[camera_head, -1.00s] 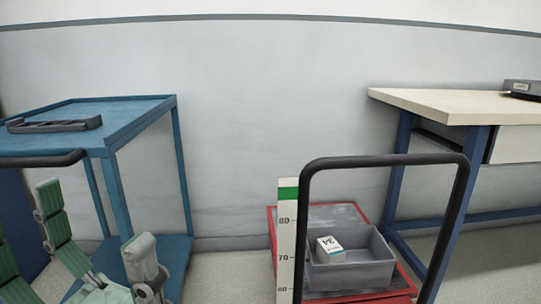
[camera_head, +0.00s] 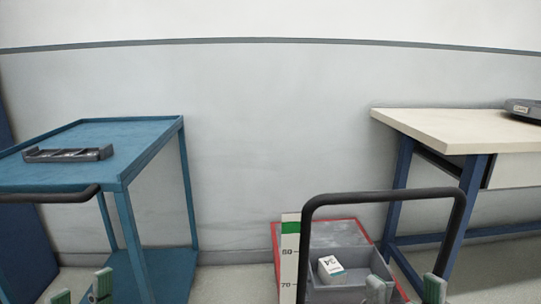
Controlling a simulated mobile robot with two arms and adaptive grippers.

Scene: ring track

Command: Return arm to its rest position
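My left gripper (camera_head: 82,292) shows only as green-padded fingertips at the bottom left edge, in front of the blue cart. Its fingertips are apart with nothing seen between them. My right gripper (camera_head: 405,290) shows as two fingertips at the bottom right, well apart, over the front of the red-edged trolley. Nothing is seen between them. The rest of both arms is out of view below.
A blue cart (camera_head: 150,142) with a dark tray (camera_head: 68,155) stands left. A red-edged trolley (camera_head: 277,238) with a black handle (camera_head: 385,195) carries a grey bin (camera_head: 352,258) holding a white box (camera_head: 331,267). A measuring post (camera_head: 290,262) stands beside it. A workbench (camera_head: 450,128) is right.

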